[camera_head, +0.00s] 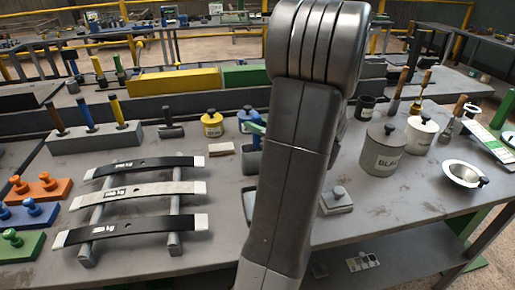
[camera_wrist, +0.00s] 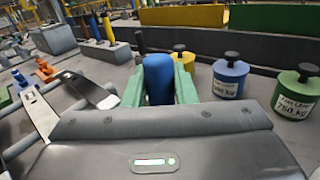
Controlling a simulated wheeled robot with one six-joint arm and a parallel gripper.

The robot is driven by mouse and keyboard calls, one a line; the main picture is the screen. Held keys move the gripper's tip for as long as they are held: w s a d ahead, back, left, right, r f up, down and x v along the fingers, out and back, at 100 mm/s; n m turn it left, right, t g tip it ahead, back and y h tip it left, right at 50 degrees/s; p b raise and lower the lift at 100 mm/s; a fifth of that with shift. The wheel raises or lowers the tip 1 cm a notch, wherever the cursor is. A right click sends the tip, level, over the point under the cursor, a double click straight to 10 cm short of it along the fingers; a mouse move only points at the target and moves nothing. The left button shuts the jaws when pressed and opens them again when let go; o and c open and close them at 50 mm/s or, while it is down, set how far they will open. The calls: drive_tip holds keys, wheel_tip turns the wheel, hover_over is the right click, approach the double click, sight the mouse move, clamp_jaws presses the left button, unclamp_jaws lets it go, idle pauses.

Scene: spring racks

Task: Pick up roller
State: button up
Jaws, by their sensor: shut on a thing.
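In the wrist view my gripper (camera_wrist: 159,72) has its two green fingers on either side of an upright, rounded blue piece, which looks like the roller (camera_wrist: 158,84). It is shut on this piece. The lower part of the piece is hidden behind my gripper body. In the head view my arm covers much of the middle, and only a bit of a green finger (camera_head: 258,129) shows beside it. A dark tray (camera_head: 249,160) lies just below that finger on the bench. I cannot tell whether the roller touches the bench or tray.
Leaf springs (camera_head: 140,190) lie on a rack at left. Weights in yellow (camera_head: 212,125), blue (camera_wrist: 230,77) and green (camera_wrist: 295,94) stand behind my gripper. A grey pot (camera_head: 383,150), a white pot (camera_head: 421,133) and a bowl (camera_head: 463,174) stand at right.

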wheel_tip(320, 180, up, 10)
drive_tip(key=shift+r+p, duration=0.1)
drive_tip(key=shift+p, duration=0.55)
idle(1.2)
